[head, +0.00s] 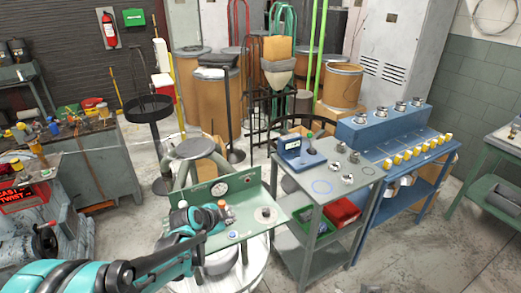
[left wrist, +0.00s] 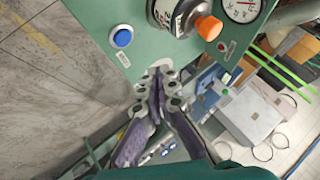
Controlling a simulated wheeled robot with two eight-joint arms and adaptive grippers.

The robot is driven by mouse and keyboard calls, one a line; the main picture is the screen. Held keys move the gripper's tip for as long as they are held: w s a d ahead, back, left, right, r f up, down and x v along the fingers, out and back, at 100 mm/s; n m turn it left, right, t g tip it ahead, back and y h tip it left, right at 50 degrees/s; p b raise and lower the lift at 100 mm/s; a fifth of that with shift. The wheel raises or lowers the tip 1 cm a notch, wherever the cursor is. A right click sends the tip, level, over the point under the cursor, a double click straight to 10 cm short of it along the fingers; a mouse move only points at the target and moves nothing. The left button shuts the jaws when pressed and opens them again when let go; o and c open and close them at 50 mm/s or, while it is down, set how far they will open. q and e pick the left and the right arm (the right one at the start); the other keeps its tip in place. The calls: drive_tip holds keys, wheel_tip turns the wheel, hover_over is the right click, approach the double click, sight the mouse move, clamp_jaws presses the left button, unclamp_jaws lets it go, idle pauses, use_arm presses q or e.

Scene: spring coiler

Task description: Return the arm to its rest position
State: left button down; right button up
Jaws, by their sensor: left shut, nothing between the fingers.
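My left gripper (head: 208,215) is at the end of the teal arm coming in from the lower left. It is beside the green control panel (head: 247,187). In the left wrist view the left gripper (left wrist: 157,72) has its fingers together with nothing between them. The tips are near the panel's (left wrist: 105,15) lower edge; I cannot tell whether they touch it. Close by on the panel are a blue button (left wrist: 122,37), an orange knob (left wrist: 209,27) and a round gauge (left wrist: 241,9). My right gripper is in neither view.
A grey-green cart (head: 312,178) with a small blue device (head: 300,153) stands right of the panel. A blue bench (head: 400,147) with several yellow-tipped parts is beyond it. A cluttered workbench (head: 105,160) is at the left. Open floor lies at the lower right.

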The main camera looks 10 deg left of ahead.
use_arm(q)
drive_tip(key=s+r+n+y, duration=0.1)
drive_tip(key=s+n, duration=0.5)
drive_tip(key=s, duration=0.6)
drive_tip(key=s+r+n+g+y, duration=0.1)
drive_tip(key=s+r+n+y, duration=0.1)
drive_tip(key=s+n, duration=0.5)
drive_tip(key=s+r, duration=0.1)
drive_tip(key=s, duration=0.5)
drive_tip(key=shift+r, duration=0.4)
